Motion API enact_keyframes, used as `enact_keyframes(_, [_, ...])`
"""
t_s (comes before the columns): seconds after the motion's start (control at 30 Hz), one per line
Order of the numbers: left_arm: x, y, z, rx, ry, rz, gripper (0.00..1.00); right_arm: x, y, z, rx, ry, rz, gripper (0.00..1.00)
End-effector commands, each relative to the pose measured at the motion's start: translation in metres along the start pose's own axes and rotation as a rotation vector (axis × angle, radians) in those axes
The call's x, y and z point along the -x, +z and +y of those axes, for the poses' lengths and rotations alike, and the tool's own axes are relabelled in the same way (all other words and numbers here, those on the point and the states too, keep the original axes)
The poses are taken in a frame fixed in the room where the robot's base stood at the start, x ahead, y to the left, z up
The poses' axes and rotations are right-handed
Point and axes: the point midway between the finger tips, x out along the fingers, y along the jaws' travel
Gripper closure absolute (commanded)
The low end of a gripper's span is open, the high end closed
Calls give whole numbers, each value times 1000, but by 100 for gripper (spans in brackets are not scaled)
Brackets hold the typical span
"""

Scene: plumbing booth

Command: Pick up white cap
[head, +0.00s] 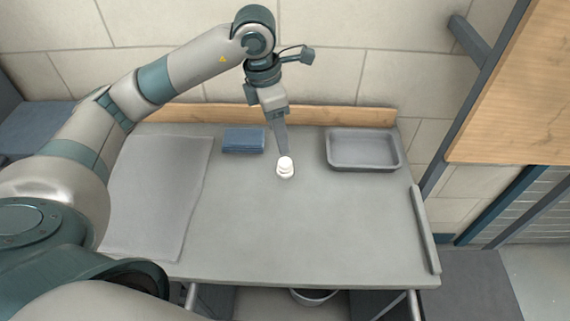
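The white cap (285,170) is a small, rounded, stepped white piece near the middle of the grey table (300,225). My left gripper (282,156) comes down from above with its fingers pointing at the cap. The fingertips are right at the cap's upper back side. The fingers overlap in this view, so I cannot tell how far apart they are or whether they grip the cap. I also cannot tell whether the cap rests on the table or hangs just above it. My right gripper is not in view.
A grey tray (363,166) stands at the back right. A folded blue cloth (243,140) lies behind and left of the cap. A light grey mat (155,195) covers the table's left. A raised grey strip (425,228) edges the right side. The front middle is clear.

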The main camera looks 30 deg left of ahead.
Motion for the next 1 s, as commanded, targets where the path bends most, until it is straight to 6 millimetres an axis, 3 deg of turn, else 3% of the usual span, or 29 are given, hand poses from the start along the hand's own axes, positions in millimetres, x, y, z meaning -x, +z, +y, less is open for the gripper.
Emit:
enact_keyframes(0.4, [-64,0,0,0,-2,1,45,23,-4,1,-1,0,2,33])
enact_keyframes(1.0, [-76,0,0,1,-2,1,45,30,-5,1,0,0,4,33])
